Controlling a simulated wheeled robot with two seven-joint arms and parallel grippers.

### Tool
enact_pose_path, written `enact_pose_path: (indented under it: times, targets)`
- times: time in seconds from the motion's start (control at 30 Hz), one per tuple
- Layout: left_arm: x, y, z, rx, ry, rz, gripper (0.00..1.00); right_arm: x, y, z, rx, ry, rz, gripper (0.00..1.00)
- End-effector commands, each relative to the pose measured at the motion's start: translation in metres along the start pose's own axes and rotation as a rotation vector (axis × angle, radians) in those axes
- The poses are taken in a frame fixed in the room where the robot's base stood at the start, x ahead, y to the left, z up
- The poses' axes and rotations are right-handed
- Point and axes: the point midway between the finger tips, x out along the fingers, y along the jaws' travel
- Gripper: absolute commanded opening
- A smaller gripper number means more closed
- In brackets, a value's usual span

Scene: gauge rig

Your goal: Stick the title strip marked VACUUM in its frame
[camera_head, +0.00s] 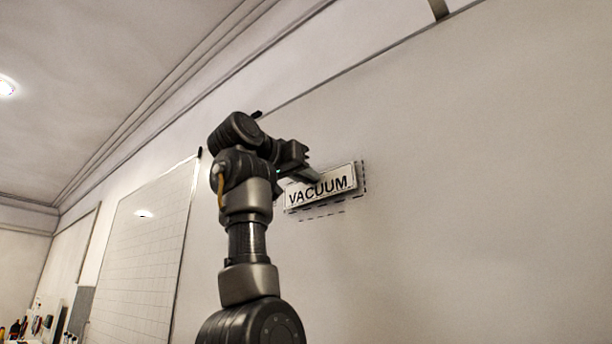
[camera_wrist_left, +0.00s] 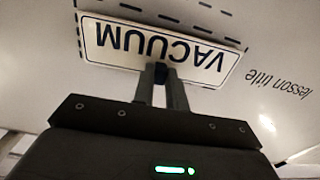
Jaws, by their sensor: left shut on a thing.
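The title strip marked VACUUM (camera_head: 321,190) is a white plate with black letters and a dark border. My left gripper (camera_head: 314,177) is shut on its upper edge and holds it at the wall, over a dashed frame (camera_head: 364,178). In the head view the dashes show past the strip's right end and below it. The left wrist view shows the strip (camera_wrist_left: 110,38) upside down between my fingertips (camera_wrist_left: 160,73), with dashes (camera_wrist_left: 185,17) beyond its far edge. I cannot tell whether the strip touches the wall. My right gripper is not in view.
The words "lesson title" (camera_wrist_left: 280,85) are printed beside the strip in the wrist view. A gridded white panel (camera_head: 142,255) is on the wall at left. Small items (camera_head: 35,325) stand at the lower left. The board surface (camera_head: 480,200) to the right is bare.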

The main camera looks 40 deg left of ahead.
Motion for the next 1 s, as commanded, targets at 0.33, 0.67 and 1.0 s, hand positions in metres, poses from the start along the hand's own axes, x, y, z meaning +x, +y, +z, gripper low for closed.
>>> enact_pose_path:
  times: [0.33,0.67,1.0]
  targets:
    - [0.004,0.0,-0.001,0.0,0.0,0.0,0.0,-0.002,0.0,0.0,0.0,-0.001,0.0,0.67]
    - [0.009,0.0,0.0,0.0,0.0,0.0,0.0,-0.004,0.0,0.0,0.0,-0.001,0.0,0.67]
    - [0.011,0.0,0.0,0.0,0.0,0.0,0.0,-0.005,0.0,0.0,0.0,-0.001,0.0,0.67]
